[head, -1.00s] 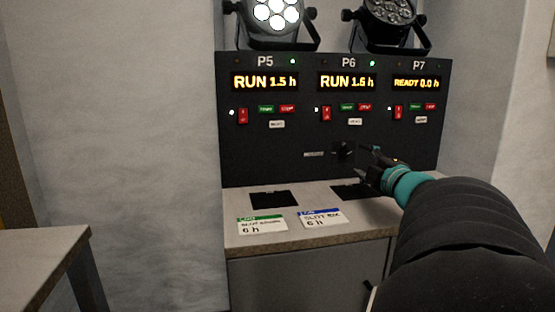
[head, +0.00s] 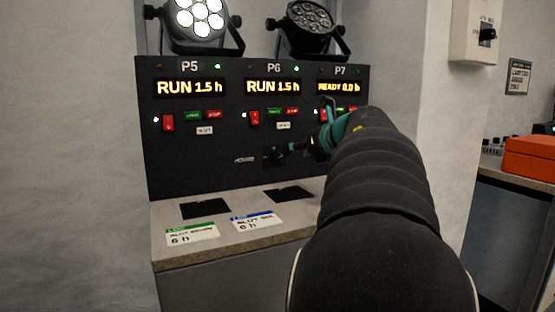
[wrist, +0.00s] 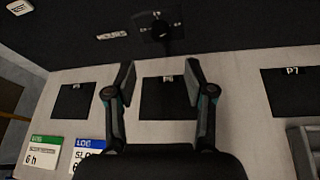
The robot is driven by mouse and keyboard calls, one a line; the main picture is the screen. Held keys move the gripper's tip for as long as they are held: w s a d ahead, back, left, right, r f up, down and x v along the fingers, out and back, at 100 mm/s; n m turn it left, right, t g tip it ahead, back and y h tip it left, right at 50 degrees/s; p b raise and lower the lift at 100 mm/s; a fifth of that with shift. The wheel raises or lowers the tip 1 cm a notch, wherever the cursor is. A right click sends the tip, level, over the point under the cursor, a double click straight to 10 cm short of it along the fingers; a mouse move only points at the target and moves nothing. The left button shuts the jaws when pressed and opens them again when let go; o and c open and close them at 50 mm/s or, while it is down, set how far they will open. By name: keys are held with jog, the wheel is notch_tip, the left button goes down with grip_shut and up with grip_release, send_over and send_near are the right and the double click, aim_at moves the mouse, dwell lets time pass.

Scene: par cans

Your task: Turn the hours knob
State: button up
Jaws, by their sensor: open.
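The hours knob (head: 273,156) is a small black knob low on the dark control panel (head: 200,165), under P6. It also shows in the wrist view (wrist: 160,28), to the right of a small label reading HOURS (wrist: 112,35). My gripper (wrist: 160,74) is open and empty in the wrist view, its two fingers apart, with the knob beyond the gap between them. In the head view my gripper (head: 300,146) is just right of the knob, and my arm hides part of the P7 section. Contact with the knob cannot be made out.
A counter ledge (head: 240,215) below the panel carries dark squares and two log cards (head: 192,235) (head: 257,220). Two par cans (head: 200,20) (head: 311,25) stand on top. At right are a wall switch box (head: 475,30) and an orange case (head: 531,158).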

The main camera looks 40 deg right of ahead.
aim_at(277, 158)
jog(key=x, duration=0.9)
jog(key=shift+w+f, duration=0.15)
jog(key=shift+w, duration=0.15)
